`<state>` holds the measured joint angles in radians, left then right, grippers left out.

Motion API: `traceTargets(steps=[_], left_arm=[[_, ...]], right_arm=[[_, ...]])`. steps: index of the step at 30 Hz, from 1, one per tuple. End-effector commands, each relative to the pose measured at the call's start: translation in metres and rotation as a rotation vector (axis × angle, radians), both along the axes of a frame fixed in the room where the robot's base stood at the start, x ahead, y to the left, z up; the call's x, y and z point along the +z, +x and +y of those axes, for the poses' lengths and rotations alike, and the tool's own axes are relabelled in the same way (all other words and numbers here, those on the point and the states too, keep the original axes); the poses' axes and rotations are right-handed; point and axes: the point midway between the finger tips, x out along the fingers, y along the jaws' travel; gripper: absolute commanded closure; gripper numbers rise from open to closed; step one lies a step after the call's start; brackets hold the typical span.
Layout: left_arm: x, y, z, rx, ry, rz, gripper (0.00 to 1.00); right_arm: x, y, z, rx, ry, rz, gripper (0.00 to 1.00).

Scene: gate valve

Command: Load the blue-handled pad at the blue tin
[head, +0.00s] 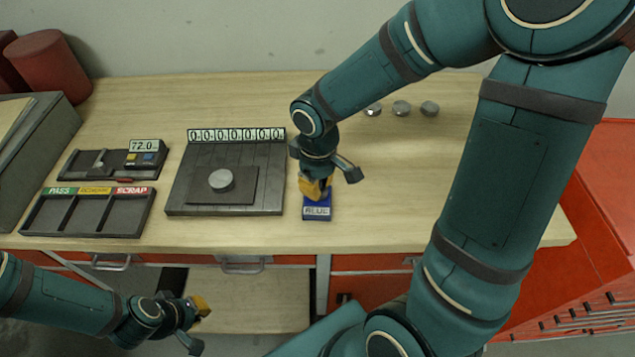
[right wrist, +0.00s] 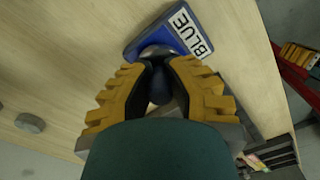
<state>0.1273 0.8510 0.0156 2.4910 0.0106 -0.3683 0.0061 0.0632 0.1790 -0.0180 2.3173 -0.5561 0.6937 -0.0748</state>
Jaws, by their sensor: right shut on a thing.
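The blue tin (head: 317,211) with a white BLUE label stands near the front edge of the workbench. It also shows at the top of the right wrist view (right wrist: 158,38). My right gripper (head: 318,190) points down at the tin. It is shut on the dark blue handle of the pad (right wrist: 160,88), which shows between the yellow fingers. The pad's lower end is at the tin's opening; whether it touches the contents is hidden. My left gripper (head: 199,309) hangs low at the left, in front of the bench, away from the tin; its finger gap is unclear.
A dark plate with a grey disc (head: 221,180) and a row of number counters (head: 236,135) stands left of the tin. A sorting tray (head: 88,213) and a gauge reading 72.0 (head: 143,146) are farther left. Several metal discs (head: 401,108) lie at the back right.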

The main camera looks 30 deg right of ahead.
Motion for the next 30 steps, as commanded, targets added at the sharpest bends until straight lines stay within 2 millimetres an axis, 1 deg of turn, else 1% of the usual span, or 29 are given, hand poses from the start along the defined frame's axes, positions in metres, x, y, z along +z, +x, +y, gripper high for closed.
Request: traceTargets(steps=[24,30], left_arm=[[-0.0083,0.0,0.0,0.0,0.0,0.0,1.0],[-0.0076,-0.0001,0.0,0.0,0.0,0.0,1.0]], right_arm=[[-0.0094,0.0001,0.0001,0.0,0.0,0.0,1.0],[-0.0087,0.0001,0.0001,0.0,0.0,0.0,1.0]])
